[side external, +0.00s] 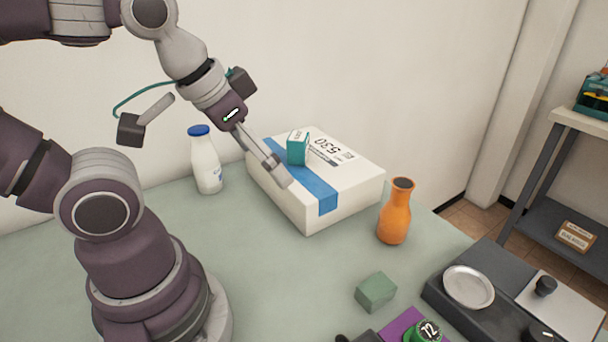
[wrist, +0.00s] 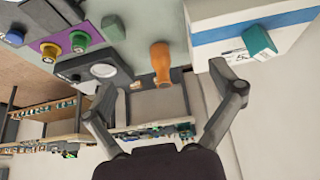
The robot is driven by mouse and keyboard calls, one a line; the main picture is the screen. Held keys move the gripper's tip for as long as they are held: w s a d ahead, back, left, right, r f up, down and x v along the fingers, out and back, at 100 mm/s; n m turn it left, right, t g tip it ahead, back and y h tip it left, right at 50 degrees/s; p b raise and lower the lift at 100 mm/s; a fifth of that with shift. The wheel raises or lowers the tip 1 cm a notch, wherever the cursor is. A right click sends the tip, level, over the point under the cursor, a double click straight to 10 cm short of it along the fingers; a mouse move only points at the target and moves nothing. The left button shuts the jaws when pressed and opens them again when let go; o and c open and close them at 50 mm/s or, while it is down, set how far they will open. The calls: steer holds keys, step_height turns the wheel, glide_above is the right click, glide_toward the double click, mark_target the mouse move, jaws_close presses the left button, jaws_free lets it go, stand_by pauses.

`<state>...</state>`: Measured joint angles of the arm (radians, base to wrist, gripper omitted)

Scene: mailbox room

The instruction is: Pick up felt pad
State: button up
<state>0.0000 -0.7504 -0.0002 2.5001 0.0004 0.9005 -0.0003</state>
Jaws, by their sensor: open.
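A flat purple piece (side external: 398,327) lies at the bottom edge of the side view, partly under a round green thing marked 12 (side external: 428,331). It looks most like the felt pad, but I cannot be sure. In the wrist view the purple piece (wrist: 36,46) is at the upper left, with a round yellow-topped thing on or beside it. My gripper (side external: 277,172) is open and empty, in front of or above a white parcel box (side external: 352,187). In the wrist view its fingers (wrist: 163,80) are spread wide, well away from the purple piece.
A teal box (side external: 297,149) sits on the parcel. A milk bottle (side external: 205,160), an orange vase (side external: 395,212) and a green block (side external: 376,291) stand on the table. A dark scale (side external: 445,296) is at the right. The table's middle is clear.

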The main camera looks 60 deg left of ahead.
steer(key=shift+c, duration=0.3)
stand_by(0.4)
steer(key=m+g, duration=0.6)
steer(key=m, duration=1.2)
glide_above(377, 286)
steer(key=f, duration=1.1)
steer(key=shift+w+d, duration=0.35)
steer(key=f, duration=0.9)
steer(key=shift+s+a+f, duration=0.3)
steer(key=shift+a+f, duration=0.05)
steer(key=c, duration=1)
